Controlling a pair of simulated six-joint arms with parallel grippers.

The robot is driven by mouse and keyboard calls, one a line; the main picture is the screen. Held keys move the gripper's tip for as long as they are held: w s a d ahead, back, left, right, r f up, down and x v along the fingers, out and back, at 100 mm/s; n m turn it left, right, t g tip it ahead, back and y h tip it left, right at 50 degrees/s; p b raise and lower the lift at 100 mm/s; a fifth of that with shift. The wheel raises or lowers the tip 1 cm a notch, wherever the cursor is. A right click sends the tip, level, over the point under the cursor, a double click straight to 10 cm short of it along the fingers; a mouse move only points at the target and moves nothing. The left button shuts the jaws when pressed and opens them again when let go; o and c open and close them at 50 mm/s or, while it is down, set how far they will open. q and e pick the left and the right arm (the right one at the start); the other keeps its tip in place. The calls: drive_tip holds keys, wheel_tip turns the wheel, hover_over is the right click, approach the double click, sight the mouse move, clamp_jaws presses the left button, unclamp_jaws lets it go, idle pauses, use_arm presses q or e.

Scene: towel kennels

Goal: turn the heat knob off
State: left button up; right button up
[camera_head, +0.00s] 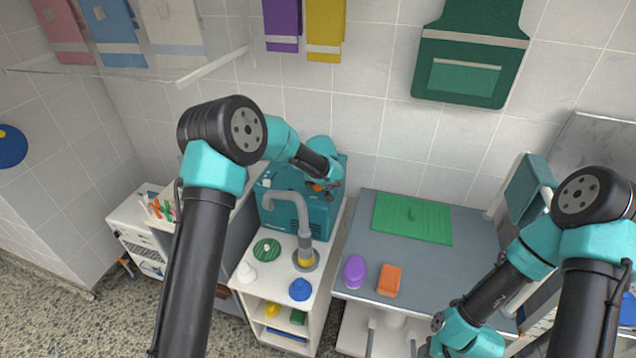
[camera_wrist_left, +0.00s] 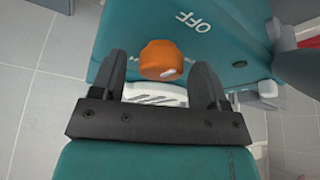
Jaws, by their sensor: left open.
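The heat knob (camera_wrist_left: 160,60) is orange and sits on the teal dryer unit (camera_wrist_left: 235,45), with a white mark at its lower right edge in the left wrist view. The printed OFF label (camera_wrist_left: 187,22) is above and right of the knob there. My left gripper (camera_wrist_left: 160,76) is open, its dark fingers apart on either side of the knob; I cannot tell whether they touch it. In the head view the teal unit (camera_head: 310,218) stands against the wall, and my left gripper (camera_head: 326,187) is at its top front, partly covering the knob. My right gripper is below the frame edge.
A grey curved nozzle (camera_head: 300,225) stands in front of the unit. A green brush disc (camera_head: 266,250), a white bottle (camera_head: 246,272) and a blue bottle (camera_head: 300,289) are on the white counter. A table with a green mat (camera_head: 412,219) is to the right.

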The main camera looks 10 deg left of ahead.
use_arm(q)
drive_tip(key=v, duration=1.7)
drive_tip(key=shift+r, duration=0.2)
drive_tip(key=shift+s+d, duration=0.1)
drive_tip(key=s+a+f+m+g+h, duration=0.15)
drive_tip(key=s+f, duration=0.45)
drive_tip(key=f, duration=0.6)
drive_tip(key=s+a+f+m+g+h, duration=0.1)
drive_tip(key=s+f+g+h, duration=0.15)
drive_tip(key=s+f, duration=0.7)
drive_tip(key=s+a+f, duration=0.2)
drive_tip(key=s+f, duration=0.5)
drive_tip(key=s, duration=0.2)
drive_tip(key=s+a+f+h, duration=0.1)
drive_tip(key=s+a+f, duration=0.1)
drive_tip(key=s+f, duration=0.6)
drive_tip(key=shift+s+a+t, duration=0.3)
drive_tip(key=shift+s, duration=0.8)
drive_tip(key=shift+n, duration=0.25)
